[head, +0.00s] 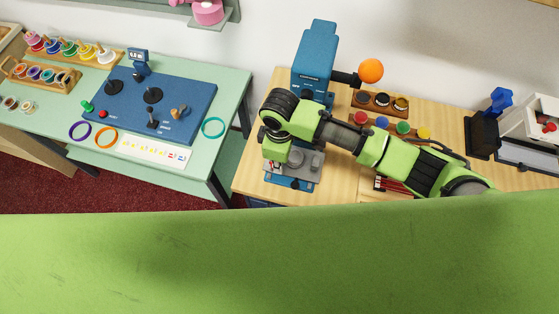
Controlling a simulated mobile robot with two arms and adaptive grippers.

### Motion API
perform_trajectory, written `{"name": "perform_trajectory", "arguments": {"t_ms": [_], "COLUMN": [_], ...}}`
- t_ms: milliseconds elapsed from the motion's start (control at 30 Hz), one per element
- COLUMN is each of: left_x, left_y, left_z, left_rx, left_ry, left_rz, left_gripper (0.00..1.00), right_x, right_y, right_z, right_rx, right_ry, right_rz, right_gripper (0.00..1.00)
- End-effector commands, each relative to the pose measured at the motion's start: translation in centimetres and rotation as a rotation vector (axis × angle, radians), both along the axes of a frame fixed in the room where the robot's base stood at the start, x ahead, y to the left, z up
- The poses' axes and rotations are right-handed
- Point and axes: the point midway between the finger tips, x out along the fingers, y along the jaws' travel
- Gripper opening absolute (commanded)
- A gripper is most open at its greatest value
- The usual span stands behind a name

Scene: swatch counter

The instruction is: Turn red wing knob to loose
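No part can be made out for certain as the red wing knob. A small red and white patch (271,168) shows beside my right wrist, low on the blue press-like machine (316,58), but its shape is too small to tell. My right arm comes in from the right across the wooden table and bends down in front of the machine. Its green wrist end (276,150) is over the left side of the machine's base. The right fingertips are hidden, so open or shut does not show. My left gripper is out of view.
The machine has a lever with an orange ball (370,70). A black stand with a blue top (500,101) and a white box with a red part (549,127) are far right. A mint table (228,100) holds a blue panel (190,100).

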Motion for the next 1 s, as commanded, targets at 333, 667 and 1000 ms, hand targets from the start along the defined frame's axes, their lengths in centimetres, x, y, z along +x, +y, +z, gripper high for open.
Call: {"name": "perform_trajectory", "arguments": {"t_ms": [333, 667, 1000], "left_x": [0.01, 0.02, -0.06], "left_y": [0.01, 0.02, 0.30], "left_z": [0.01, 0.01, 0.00], "left_rx": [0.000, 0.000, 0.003], "left_ry": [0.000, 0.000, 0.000], "left_rz": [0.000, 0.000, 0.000], "left_gripper": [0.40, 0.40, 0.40], "right_x": [0.11, 0.08, 0.10], "right_y": [0.01, 0.03, 0.07], "right_z": [0.06, 0.05, 0.57], "right_rx": [0.000, 0.001, 0.003], "right_ry": [-0.002, -0.001, -0.002], "right_rz": [0.019, 0.018, 0.018], "right_gripper": [0.00, 0.31, 0.31]}}
